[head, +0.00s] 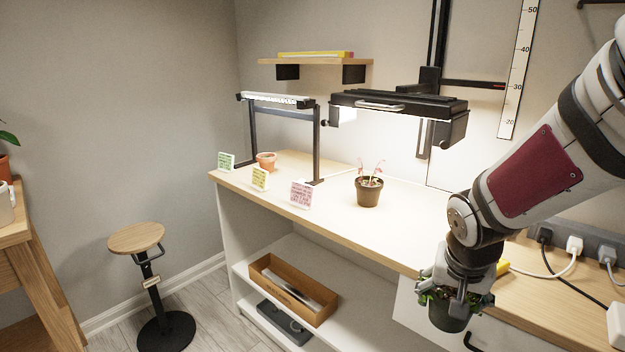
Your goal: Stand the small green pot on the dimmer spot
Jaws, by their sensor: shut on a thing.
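My gripper (456,296) is shut on a small dark green pot (446,320) with leafy green growth at its rim. It holds the pot in front of the bench's front edge, at the lower right. The gripper and leaves hide part of the pot. On the bench (335,221), a slim lamp (278,100) at the left casts little light. A bulky black lamp (400,104) at the right lights the bench top brightly. A terracotta pot (266,163) stands by the slim lamp. A brown pot (368,193) with a pinkish plant stands in the bright light.
Green (227,161), yellow (260,178) and pink (300,194) cards stand along the bench's left front. A yellow object (502,268), cables and plugs lie at the right. A stool (137,238) stands at the left. Bare bench top lies right of the brown pot.

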